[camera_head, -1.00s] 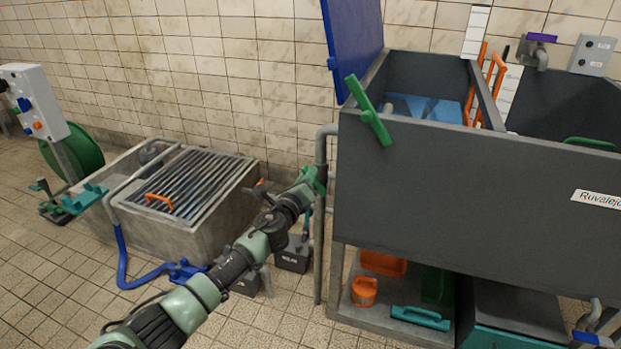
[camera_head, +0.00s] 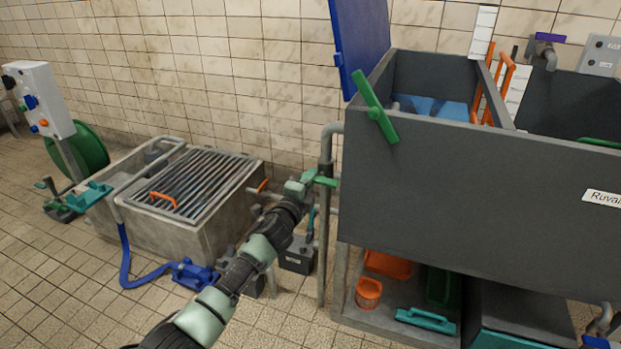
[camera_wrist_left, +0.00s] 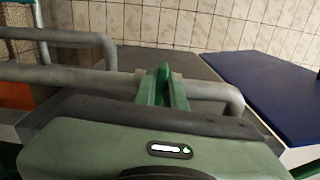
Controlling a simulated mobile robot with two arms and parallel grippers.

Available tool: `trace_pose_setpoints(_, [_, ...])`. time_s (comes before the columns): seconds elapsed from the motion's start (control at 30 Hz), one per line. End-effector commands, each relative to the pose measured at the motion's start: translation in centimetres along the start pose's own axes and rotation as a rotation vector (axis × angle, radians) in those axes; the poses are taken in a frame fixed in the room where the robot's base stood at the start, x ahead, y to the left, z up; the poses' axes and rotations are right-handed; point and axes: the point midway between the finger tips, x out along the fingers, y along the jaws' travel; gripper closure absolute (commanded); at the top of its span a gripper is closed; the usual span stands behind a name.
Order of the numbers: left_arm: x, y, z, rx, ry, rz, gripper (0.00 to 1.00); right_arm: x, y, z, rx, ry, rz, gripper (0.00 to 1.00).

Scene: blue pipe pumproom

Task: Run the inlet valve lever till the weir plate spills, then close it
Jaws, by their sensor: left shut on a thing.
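My left gripper (camera_head: 308,183) is shut on a green lever (camera_head: 326,181) by the grey pipe left of the dark grey tank (camera_head: 460,190). The lever lies about level in the head view. In the left wrist view the green lever (camera_wrist_left: 163,88) stands at the grey pipe (camera_wrist_left: 215,91); the jaw tips are hard to make out. Blue water (camera_head: 445,108) shows in the tank's left compartment. A divider with orange handles (camera_head: 504,88) separates it from the right compartment. I cannot tell whether water passes over it. My right gripper is out of view.
A green bar (camera_head: 374,106) tilts across the tank's left corner, below an upright blue panel (camera_head: 360,40). A grated concrete pit (camera_head: 190,185), blue hose (camera_head: 127,255) and dark box (camera_head: 297,257) are at left.

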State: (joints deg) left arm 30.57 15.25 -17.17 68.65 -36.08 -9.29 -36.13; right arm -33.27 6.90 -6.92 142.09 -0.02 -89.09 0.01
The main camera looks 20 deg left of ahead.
Motion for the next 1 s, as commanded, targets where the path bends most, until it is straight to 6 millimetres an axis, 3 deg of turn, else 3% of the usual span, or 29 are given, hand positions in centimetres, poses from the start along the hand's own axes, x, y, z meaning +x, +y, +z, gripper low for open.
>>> trace_pose_setpoints(0.73, [-0.07,0.56,-0.06,-0.098,0.0,0.005,1.0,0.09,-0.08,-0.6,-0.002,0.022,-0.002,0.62])
trace_pose_setpoints(0.8, [-0.07,0.57,-0.06,-0.097,0.0,0.005,0.75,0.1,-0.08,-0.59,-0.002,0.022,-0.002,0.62])
trace_pose_setpoints(0.83, [-0.07,0.55,-0.06,-0.097,0.0,0.005,0.67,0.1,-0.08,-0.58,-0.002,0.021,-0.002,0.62])
trace_pose_setpoints(1.0, [-0.04,0.42,-0.04,-0.095,0.0,0.003,0.67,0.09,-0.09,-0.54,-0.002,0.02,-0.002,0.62])
